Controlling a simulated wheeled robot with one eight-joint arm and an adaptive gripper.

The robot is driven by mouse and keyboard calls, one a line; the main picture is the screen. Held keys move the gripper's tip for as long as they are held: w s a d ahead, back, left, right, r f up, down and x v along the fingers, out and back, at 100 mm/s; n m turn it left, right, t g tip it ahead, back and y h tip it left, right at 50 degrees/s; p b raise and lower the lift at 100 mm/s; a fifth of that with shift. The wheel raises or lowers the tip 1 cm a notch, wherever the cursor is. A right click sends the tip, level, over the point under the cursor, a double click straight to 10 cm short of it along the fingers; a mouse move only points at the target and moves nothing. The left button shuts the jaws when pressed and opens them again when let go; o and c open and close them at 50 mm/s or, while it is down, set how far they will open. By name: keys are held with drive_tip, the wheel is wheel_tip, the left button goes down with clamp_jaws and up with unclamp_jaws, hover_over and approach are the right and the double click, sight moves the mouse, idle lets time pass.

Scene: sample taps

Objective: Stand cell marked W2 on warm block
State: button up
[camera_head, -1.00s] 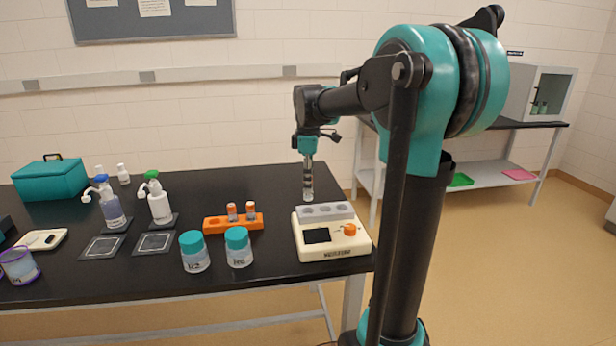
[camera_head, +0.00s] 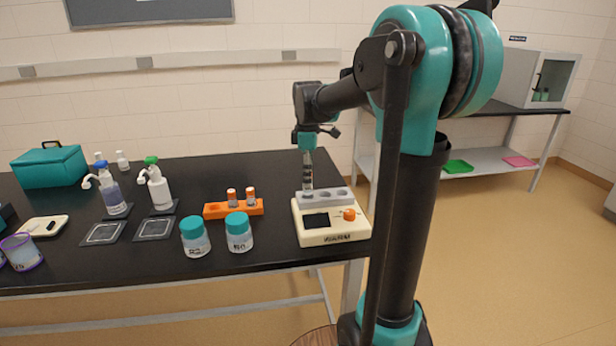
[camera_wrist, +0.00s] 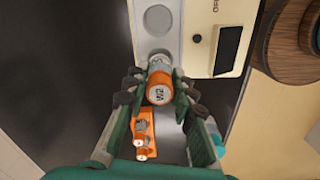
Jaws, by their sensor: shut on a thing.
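The cell marked W2 (camera_wrist: 159,88) is a clear tube with an orange cap. My gripper (camera_wrist: 158,92) is shut on it near the cap, and the mark W2 shows on the cap top. In the head view my gripper (camera_head: 307,148) holds the cell (camera_head: 308,178) upright over the left end of the warm block. The grey warm block (camera_head: 333,197) has round wells and sits on a cream base. Its middle and right wells look empty. The cell's lower end is at the left well; I cannot tell if it is inside or just above.
An orange rack (camera_head: 220,211) with two orange-capped cells (camera_head: 250,195) stands left of the warmer. Two teal-lidded jars (camera_head: 239,233) stand in front of the rack. Spray bottles (camera_head: 159,188) and a teal case (camera_head: 50,166) are farther left. The table's right edge is close to the warmer.

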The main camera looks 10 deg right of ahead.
drive_tip(key=shift+f, duration=0.1)
drive_tip(key=shift+f, duration=0.6)
drive_tip(key=shift+f, duration=0.1)
drive_tip(key=shift+f, duration=0.65)
drive_tip(key=o, duration=1)
drive_tip(key=shift+o, duration=0.4)
drive_tip(key=o, duration=0.6)
drive_tip(key=shift+c, duration=0.2)
drive_tip(key=shift+r, duration=0.1)
